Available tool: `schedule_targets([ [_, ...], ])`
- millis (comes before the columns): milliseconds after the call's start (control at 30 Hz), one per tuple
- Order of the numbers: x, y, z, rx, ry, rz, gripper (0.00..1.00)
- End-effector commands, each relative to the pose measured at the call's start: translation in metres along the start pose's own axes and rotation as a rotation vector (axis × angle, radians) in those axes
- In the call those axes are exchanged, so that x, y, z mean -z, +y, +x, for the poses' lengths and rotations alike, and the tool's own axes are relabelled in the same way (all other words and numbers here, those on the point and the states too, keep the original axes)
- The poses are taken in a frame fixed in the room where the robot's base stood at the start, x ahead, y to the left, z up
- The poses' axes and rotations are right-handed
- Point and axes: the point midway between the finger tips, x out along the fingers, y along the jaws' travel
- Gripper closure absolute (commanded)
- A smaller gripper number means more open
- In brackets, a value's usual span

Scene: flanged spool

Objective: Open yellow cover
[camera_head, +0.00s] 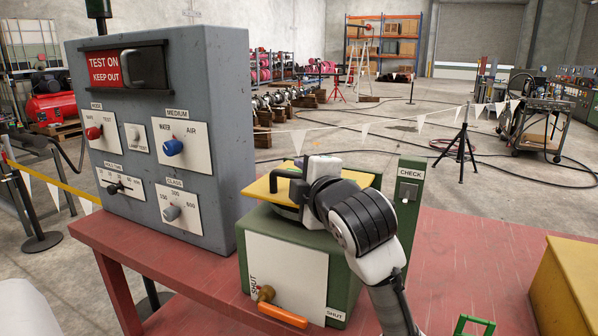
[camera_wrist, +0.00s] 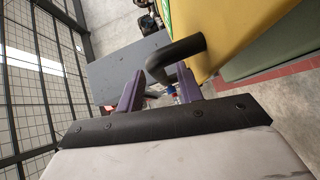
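The yellow cover (camera_head: 262,188) lies on top of the green box (camera_head: 350,225) on the red table. It has a black bar handle (camera_head: 286,175). In the wrist view the yellow cover (camera_wrist: 235,22) is at the upper right, and its black handle (camera_wrist: 182,55) reaches across in front of my fingers. My gripper (camera_wrist: 158,76) has its two purple fingers apart, with part of the handle showing near the gap between them. I cannot tell whether they touch it. In the head view my wrist hides the right part of the cover and most of the fingers.
A grey control panel (camera_head: 165,75) with knobs stands close on the left of the box. A green post marked CHECK (camera_head: 411,170) stands behind right. An orange lever (camera_head: 283,315) sticks out at the front. A yellow block (camera_head: 570,285) is at the table's right.

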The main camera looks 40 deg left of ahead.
Motion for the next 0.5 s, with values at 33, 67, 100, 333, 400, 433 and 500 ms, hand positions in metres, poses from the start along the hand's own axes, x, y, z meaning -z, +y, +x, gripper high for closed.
schedule_targets([
  [33,0.000,0.001,0.006,0.001,0.000,0.002,0.64],
  [67,0.000,0.001,0.009,0.000,0.000,0.001,0.64],
  [100,0.000,0.001,0.013,0.001,0.000,0.002,0.64],
  [333,0.000,0.000,0.020,-0.002,-0.001,0.000,0.64],
  [400,0.000,0.000,0.020,-0.002,-0.001,0.000,0.64],
  [433,0.000,0.000,0.020,-0.002,-0.001,0.000,0.64],
  [500,0.000,0.000,0.020,-0.002,-0.001,0.000,0.64],
])
